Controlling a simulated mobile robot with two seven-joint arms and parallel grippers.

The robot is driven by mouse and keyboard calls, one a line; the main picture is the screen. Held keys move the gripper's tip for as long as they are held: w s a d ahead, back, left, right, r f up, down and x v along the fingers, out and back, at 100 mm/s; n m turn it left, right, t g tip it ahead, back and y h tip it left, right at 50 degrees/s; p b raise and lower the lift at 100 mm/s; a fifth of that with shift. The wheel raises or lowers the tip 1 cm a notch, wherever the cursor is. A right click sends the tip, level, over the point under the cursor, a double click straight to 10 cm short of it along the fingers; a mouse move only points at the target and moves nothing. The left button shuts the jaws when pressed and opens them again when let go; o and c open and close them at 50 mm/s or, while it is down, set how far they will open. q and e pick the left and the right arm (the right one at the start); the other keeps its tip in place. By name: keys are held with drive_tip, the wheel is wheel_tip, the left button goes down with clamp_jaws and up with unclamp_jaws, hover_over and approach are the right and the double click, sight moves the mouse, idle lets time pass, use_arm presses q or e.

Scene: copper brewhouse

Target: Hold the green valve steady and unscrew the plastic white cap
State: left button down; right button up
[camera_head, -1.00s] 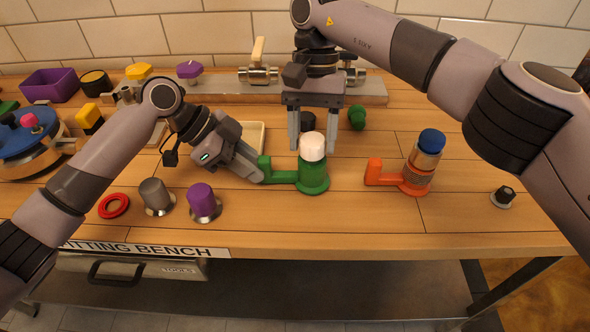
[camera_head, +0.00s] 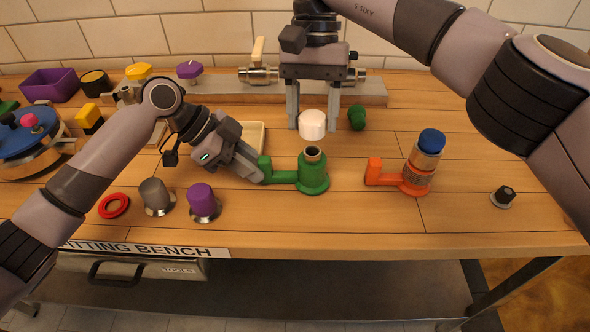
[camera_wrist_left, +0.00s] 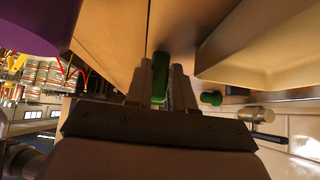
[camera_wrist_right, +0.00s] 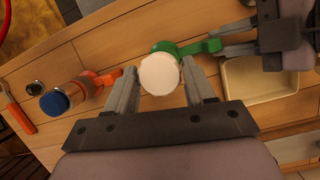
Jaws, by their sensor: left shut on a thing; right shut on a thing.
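The green valve (camera_head: 314,175) stands upright on the bench, its threaded top bare. My left gripper (camera_head: 262,172) is shut on the valve's side arm; the green arm also shows between the fingers in the left wrist view (camera_wrist_left: 160,76). The white cap (camera_head: 312,125) is off the valve, held above and slightly behind its opening. My right gripper (camera_head: 312,128) is shut on the cap from above; in the right wrist view the cap (camera_wrist_right: 159,75) sits between the fingertips and hides part of the valve (camera_wrist_right: 190,48).
An orange valve with a blue cap (camera_head: 431,142) stands to the right. A purple knob (camera_head: 204,201), a grey knob (camera_head: 156,195) and a red ring (camera_head: 114,205) lie at the front left. A cream tray (camera_head: 254,138) is behind my left gripper. The front right bench is mostly clear.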

use_arm(q)
drive_tip(key=c, duration=0.9)
unclamp_jaws()
use_arm(e)
drive_tip(key=shift+r, duration=0.1)
use_arm(q)
drive_tip(key=v, duration=1.2)
drive_tip(key=shift+s, duration=0.1)
